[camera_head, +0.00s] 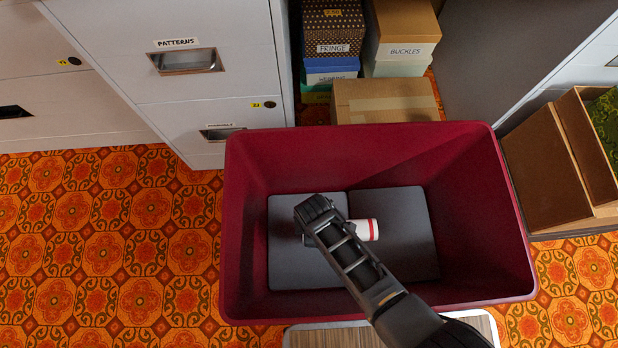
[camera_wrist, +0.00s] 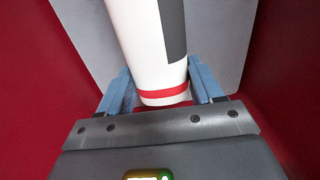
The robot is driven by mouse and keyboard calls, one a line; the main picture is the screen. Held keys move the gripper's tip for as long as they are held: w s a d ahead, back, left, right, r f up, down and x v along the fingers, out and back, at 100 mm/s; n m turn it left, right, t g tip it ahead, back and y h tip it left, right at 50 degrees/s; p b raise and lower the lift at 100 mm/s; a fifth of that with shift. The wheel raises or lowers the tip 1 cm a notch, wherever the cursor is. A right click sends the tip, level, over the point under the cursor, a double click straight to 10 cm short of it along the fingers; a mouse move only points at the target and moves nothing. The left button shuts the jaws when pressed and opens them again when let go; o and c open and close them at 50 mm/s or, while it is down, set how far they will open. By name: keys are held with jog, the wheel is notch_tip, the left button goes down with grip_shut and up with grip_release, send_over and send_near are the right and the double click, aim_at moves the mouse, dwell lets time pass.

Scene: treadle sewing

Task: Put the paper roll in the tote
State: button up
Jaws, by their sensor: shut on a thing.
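The paper roll (camera_head: 366,230) is white with a red band near its end and lies roughly sideways. In the wrist view the roll (camera_wrist: 147,45) also shows a dark grey patch and sits between two blue fingers. My gripper (camera_wrist: 163,92) is shut on the roll near its red-banded end. The tote (camera_head: 378,308) is a large dark red open bin with grey panels on its floor. My arm reaches into it from the front, and the roll is inside its walls. My arm hides part of the roll in the head view. I cannot tell whether the roll touches the floor.
A filing cabinet (camera_head: 205,85) stands at the back left. Labelled boxes (camera_head: 400,30) and a cardboard box (camera_head: 385,100) are behind the tote. A brown open box (camera_head: 550,165) is at the right. The patterned floor (camera_head: 100,250) at the left is clear.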

jog(key=shift+s+a+f, duration=0.15)
jog(key=shift+a+f, duration=0.25)
jog(key=shift+a, duration=0.2)
jog(key=shift+f+b, duration=1.5)
jog(key=shift+f, duration=0.45)
jog(key=shift+f, duration=0.15)
jog(key=o, duration=1.2)
notch_tip(320, 180, up, 12)
jog(key=p, duration=0.7)
jog(key=shift+r, duration=0.2)
